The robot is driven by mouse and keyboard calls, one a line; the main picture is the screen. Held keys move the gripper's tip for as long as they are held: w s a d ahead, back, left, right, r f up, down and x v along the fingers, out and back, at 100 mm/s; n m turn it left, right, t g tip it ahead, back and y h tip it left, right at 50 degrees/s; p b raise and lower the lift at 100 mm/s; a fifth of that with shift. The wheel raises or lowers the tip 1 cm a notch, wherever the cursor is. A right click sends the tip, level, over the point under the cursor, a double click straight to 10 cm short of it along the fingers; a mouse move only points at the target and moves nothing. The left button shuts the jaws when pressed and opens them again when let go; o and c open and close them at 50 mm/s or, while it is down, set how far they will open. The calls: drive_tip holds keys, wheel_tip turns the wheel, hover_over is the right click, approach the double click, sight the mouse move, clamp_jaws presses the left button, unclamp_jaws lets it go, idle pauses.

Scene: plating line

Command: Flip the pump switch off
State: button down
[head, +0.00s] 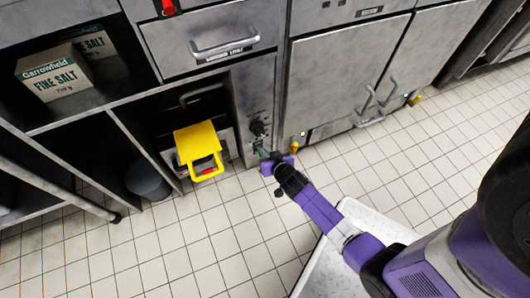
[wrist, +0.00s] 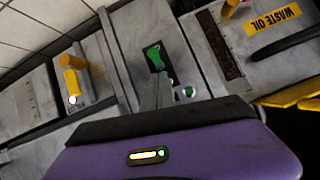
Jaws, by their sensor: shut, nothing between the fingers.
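The pump switch (wrist: 154,58) is a green rocker or lever on a small black plate, set in a grey panel in the wrist view. A small round green lamp (wrist: 188,92) glows beside it. My purple gripper (head: 272,162) is low in front of the narrow panel in the head view, its fingertips close to the switch. The fingers are shut and empty. In the wrist view the purple gripper body fills the bottom. I cannot tell whether the fingertips touch the switch, and in the head view the gripper partly hides that spot.
A yellow-handled waste oil unit (head: 198,143) stands to the left, and a yellow valve (head: 294,147) to the right. Grey cabinet doors (head: 345,75) lie right.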

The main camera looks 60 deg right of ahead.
drive_tip(key=shift+r, duration=0.1)
drive_tip(key=p+v, duration=0.3)
drive_tip(key=v, duration=0.4)
drive_tip(key=shift+s+r, duration=0.25)
drive_tip(key=shift+s, duration=0.05)
drive_tip(key=shift+a, duration=0.15)
idle(0.5)
